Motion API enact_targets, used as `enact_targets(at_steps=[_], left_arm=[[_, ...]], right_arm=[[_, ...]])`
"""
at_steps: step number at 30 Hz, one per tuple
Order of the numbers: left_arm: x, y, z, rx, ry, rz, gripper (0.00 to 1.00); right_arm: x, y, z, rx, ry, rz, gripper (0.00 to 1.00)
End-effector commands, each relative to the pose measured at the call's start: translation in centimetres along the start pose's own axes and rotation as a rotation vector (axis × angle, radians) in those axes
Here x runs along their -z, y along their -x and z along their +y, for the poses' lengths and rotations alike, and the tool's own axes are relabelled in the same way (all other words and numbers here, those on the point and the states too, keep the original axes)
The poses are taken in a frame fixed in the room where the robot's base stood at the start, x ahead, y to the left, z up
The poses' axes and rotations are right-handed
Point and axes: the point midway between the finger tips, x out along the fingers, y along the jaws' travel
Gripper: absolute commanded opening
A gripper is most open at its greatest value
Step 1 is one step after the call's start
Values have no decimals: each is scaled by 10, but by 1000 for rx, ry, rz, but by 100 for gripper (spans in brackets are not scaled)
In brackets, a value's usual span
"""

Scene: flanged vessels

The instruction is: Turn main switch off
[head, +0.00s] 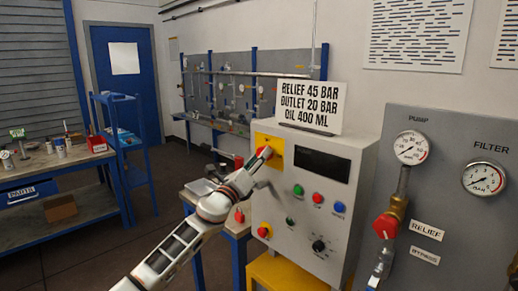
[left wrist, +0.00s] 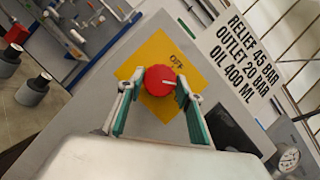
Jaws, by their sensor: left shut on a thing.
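The main switch is a red round knob (left wrist: 158,80) on a yellow plate (left wrist: 146,57) of the grey control cabinet. A white mark on the knob points to the right in the left wrist view, and a short label that looks like "OFF" stands above it. In the head view the red knob (head: 265,152) shows just past my left gripper (head: 258,160) on the yellow plate. My left gripper (left wrist: 156,92) has its two fingers on either side of the knob and is shut on it. My right gripper is not in view.
The cabinet (head: 325,190) carries a dark display, several coloured buttons and a black dial (head: 318,246). A sign (head: 308,106) stands on its top. A grey panel with gauges and a red-handled valve (head: 385,226) stands at right. A workbench (head: 60,185) is at left.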

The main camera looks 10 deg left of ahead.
Motion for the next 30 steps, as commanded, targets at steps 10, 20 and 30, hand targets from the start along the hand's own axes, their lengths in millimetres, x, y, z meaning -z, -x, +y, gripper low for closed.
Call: enact_targets(at_steps=[10, 20, 30], left_arm=[[1, 1, -1, -77, 180, 3, 14], [1, 0, -2, -174, 415, 2, 14], [0, 0, -4, -286, 687, 2, 14]], right_arm=[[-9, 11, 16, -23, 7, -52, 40], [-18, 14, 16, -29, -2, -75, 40], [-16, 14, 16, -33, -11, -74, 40]])
